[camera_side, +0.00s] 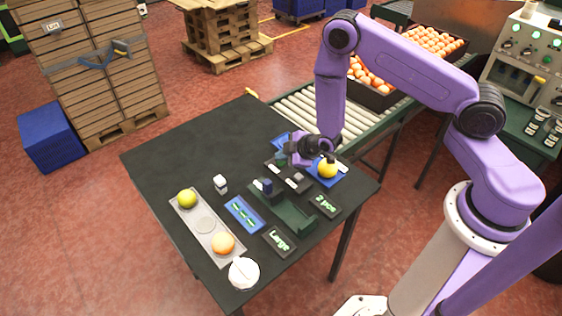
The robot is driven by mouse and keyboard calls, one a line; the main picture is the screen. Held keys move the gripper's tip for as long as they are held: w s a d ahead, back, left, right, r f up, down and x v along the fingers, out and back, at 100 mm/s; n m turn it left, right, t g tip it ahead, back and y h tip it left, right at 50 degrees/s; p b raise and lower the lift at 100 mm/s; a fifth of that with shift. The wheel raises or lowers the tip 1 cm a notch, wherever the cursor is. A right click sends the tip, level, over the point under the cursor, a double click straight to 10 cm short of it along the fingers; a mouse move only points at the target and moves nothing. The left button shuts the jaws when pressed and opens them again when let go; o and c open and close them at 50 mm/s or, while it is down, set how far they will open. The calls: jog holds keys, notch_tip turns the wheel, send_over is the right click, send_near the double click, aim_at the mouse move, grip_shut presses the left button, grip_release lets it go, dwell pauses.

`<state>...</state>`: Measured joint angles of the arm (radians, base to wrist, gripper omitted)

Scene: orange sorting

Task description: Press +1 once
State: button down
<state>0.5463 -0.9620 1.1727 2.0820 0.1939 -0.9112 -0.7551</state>
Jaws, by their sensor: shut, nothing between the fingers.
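My gripper (297,161) is purple with dark joints and hangs low over the right part of the black table. It is shut and empty. Right below it is a dark panel (279,170) with small light keys. No +1 marking can be read at this size, and my gripper covers part of this area. I cannot tell whether the fingertips touch a key. A yellow-orange fruit (327,169) sits on a blue pad (341,177) just right of my gripper.
A grey tray (215,243) holds a yellow-green fruit (187,198) and an orange one (223,243). A dark green channel (292,217), a "Large" sign (279,241), a "2 pcs" sign (325,205) and a white round object (244,273) stand nearby. The table's far left is clear.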

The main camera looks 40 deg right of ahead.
aim_at(283, 164)
jog(key=shift+f, duration=0.45)
dwell(0.6)
jog(key=shift+r, duration=0.95)
jog(key=shift+r, duration=0.1)
jog(key=shift+r, duration=2.4)
